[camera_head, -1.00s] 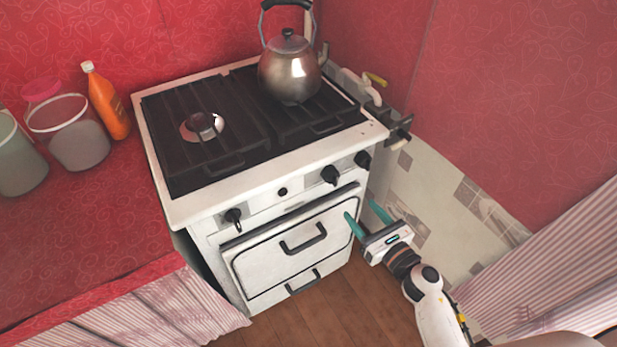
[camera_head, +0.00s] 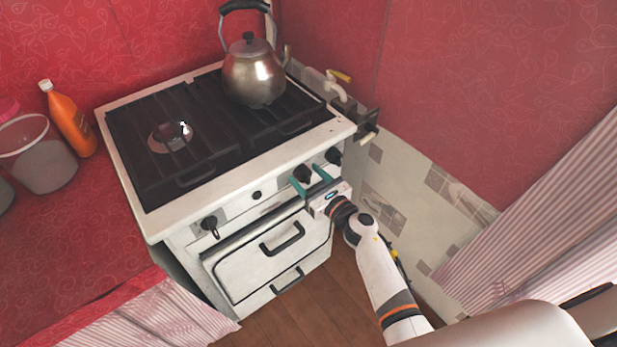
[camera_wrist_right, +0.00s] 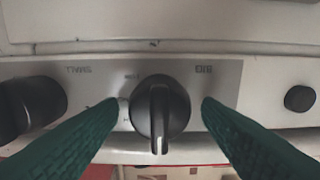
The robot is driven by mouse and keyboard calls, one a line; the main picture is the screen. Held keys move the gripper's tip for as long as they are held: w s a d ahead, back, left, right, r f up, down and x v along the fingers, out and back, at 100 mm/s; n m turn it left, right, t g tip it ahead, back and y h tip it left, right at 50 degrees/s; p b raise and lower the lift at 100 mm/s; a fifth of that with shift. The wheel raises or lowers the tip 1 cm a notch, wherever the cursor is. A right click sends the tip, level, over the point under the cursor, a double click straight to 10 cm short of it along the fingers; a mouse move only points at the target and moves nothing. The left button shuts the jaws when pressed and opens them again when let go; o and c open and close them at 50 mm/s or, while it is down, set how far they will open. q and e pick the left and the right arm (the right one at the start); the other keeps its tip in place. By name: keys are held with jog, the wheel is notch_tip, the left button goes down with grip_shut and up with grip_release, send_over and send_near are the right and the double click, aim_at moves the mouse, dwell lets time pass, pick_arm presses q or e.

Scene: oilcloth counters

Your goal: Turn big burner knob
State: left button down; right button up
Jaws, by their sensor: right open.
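The big burner knob (camera_head: 303,173) is a black round knob on the stove's front panel, right of the small black button. In the right wrist view the knob (camera_wrist_right: 160,108) is centred, its grip ridge pointing down, with an upside-down "BIG" label beside it. My right gripper (camera_head: 311,181) is open at the panel. Its two green fingers show one on each side of the knob, with a visible gap on both sides. How far the tips reach along the knob is unclear. My left gripper is not in view.
Another black knob (camera_head: 333,156) is close by on the right; it appears beside the left finger in the wrist view (camera_wrist_right: 28,106). The small button (camera_head: 257,195) and a third knob (camera_head: 210,226) are left. A kettle (camera_head: 253,72) stands on the stove top (camera_head: 288,153).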

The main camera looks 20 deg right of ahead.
jog(key=c, duration=0.9)
jog(key=shift+c, duration=0.2)
